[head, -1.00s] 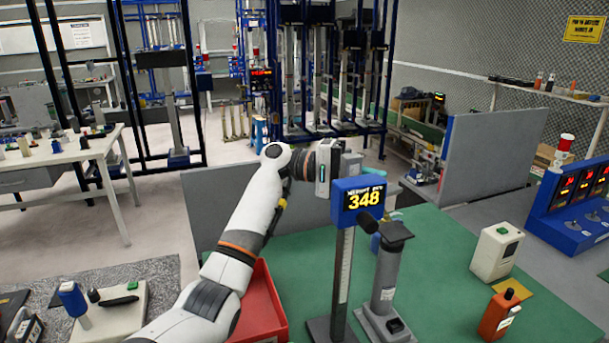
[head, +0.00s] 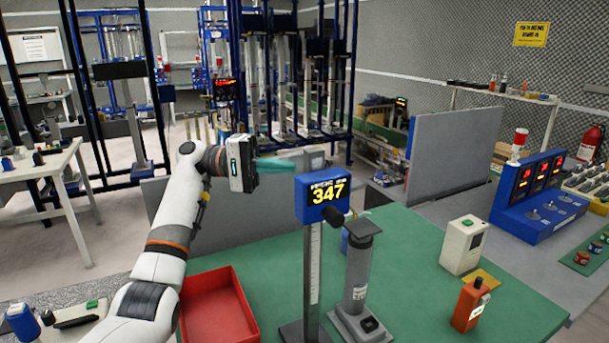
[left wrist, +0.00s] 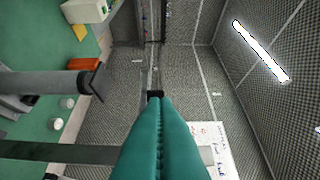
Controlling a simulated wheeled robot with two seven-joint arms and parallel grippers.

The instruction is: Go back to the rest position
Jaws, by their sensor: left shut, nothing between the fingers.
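My left gripper (head: 278,164) is raised above the green table (head: 408,270), just left of the blue display post. Its teal fingers are pressed together with nothing between them. The closed fingers also fill the lower middle of the left wrist view (left wrist: 160,135). My left arm comes in from the lower left of the head view, bent at the elbow. My right gripper is not in view.
The blue display (head: 323,196) reading 347 stands on a post right of the gripper. A grey column device (head: 355,275) stands beside it. A red tray (head: 215,310), a beige box (head: 462,244) and an orange bottle (head: 470,305) are on the table. Grey panels (head: 455,150) stand behind.

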